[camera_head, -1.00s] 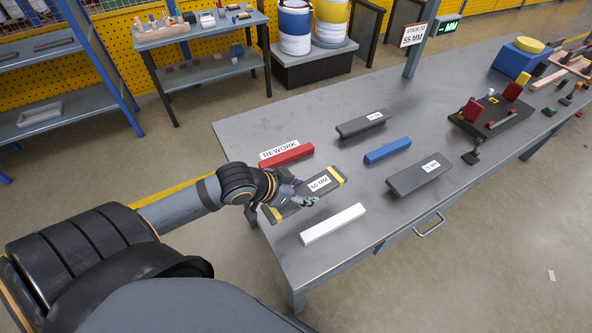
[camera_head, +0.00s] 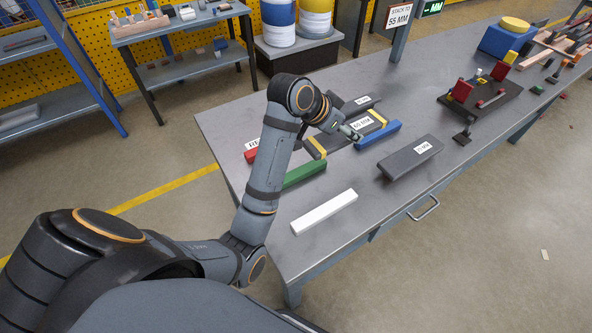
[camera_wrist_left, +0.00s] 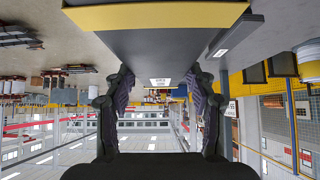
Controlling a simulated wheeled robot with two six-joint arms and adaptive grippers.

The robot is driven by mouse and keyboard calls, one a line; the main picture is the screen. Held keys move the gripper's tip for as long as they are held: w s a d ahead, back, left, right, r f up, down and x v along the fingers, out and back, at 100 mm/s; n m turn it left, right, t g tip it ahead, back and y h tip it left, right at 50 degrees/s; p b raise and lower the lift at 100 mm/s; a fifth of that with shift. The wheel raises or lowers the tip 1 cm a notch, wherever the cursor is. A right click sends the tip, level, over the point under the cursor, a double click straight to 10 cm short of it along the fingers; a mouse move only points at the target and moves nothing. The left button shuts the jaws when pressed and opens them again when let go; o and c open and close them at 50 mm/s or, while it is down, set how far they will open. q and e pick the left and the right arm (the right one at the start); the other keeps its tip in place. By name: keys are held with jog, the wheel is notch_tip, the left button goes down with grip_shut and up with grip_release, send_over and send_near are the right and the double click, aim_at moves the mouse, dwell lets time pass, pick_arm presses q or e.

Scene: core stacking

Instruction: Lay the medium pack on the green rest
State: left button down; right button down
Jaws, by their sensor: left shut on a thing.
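The dark pack (camera_head: 362,124) with yellow bands and a "60 MM" label appears to be the medium one. My left gripper (camera_head: 346,132) is shut on it, and the pack also fills the top of the left wrist view (camera_wrist_left: 160,45). In the head view the pack appears just behind the blue bar (camera_head: 378,135); I cannot tell its height above the table. The green rest (camera_head: 303,174) lies bare on the table, nearer than the pack, partly hidden by my left forearm. My right gripper is not in view.
Another dark labelled pack (camera_head: 412,158) lies to the right, and one (camera_head: 357,104) behind the held pack. A white bar (camera_head: 324,212) lies in front; a red bar (camera_head: 252,155) is partly behind my arm. A black fixture (camera_head: 482,103) stands farther right on the table (camera_head: 290,250).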

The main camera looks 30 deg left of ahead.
pick_arm(q)
jog(key=s+a+f, duration=0.2)
jog(key=a, duration=0.1)
jog(key=s+a+f+p, duration=0.1)
jog(key=s+a+f, duration=0.2)
jog(key=s+a+f+p, duration=0.1)
jog(key=s+a+f, duration=0.1)
jog(key=a+f, duration=0.1)
jog(key=shift+s+a+f, duration=0.25)
jog(key=shift+a, duration=0.2)
jog(key=shift+f, duration=0.15)
jog(key=f, duration=0.3)
jog(key=shift+s+a+f+p, duration=0.15)
jog(key=shift+a+p, duration=0.1)
jog(key=shift+p, duration=0.1)
jog(key=shift+f, duration=0.15)
jog(key=shift+f, duration=0.1)
jog(key=c, duration=0.8)
grip_release()
jog(key=o, duration=0.4)
jog(key=shift+c, duration=0.2)
